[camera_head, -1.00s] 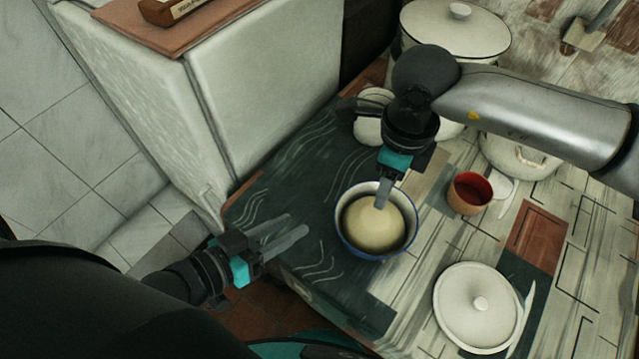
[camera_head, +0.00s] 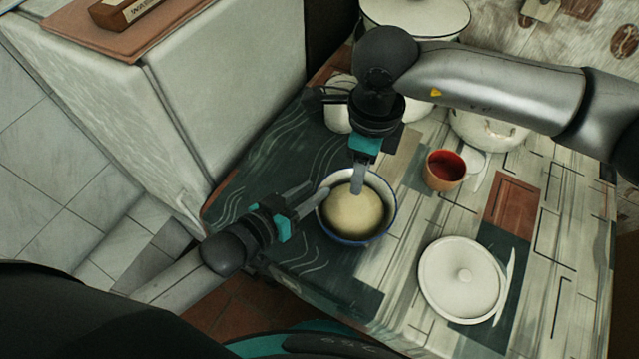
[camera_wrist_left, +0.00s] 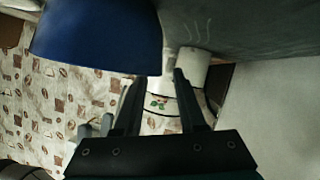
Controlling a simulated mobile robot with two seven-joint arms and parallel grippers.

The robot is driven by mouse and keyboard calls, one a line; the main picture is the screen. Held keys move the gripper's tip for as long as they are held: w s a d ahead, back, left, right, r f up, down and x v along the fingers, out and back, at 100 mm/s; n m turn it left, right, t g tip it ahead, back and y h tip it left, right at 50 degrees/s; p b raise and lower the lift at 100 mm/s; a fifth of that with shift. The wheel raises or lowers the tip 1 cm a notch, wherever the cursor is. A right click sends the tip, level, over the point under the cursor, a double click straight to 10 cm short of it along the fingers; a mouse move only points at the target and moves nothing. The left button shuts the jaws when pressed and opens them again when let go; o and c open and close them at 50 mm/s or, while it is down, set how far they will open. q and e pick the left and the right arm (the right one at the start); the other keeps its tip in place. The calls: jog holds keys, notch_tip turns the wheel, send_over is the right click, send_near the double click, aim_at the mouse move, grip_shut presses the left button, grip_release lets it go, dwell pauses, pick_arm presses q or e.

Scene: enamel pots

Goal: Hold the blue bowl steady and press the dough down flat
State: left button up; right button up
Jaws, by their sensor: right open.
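The blue bowl (camera_head: 341,238) stands on the table, white inside with a blue rim, and its blue outer wall fills the upper left of the left wrist view (camera_wrist_left: 95,38). Pale round dough (camera_head: 353,214) lies in it. My left gripper (camera_head: 314,194) is at the bowl's left rim, fingers apart and pointing at it; I cannot tell whether they touch it. The left wrist view shows a gap between the fingers (camera_wrist_left: 158,88) with no bowl wall clearly in it. My right gripper (camera_head: 357,182) is open, pointing down over the dough's far edge; contact is unclear.
An orange cup (camera_head: 445,171) with a red inside stands right of the bowl. A white lid (camera_head: 461,281) lies at the front right. A large white pot (camera_head: 416,18) and a smaller one (camera_head: 490,131) stand behind.

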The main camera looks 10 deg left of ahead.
aim_at(354, 205)
pick_arm(q)
jog(key=shift+x, duration=1.5)
grip_shut()
jog(key=shift+f, duration=0.15)
pick_arm(e)
jog(key=shift+f+m, duration=0.6)
jog(key=shift+m, duration=0.2)
jog(key=c, duration=0.7)
pick_arm(q)
jog(key=shift+s+f, duration=0.1)
pick_arm(e)
jog(key=shift+f, duration=3.1)
grip_shut()
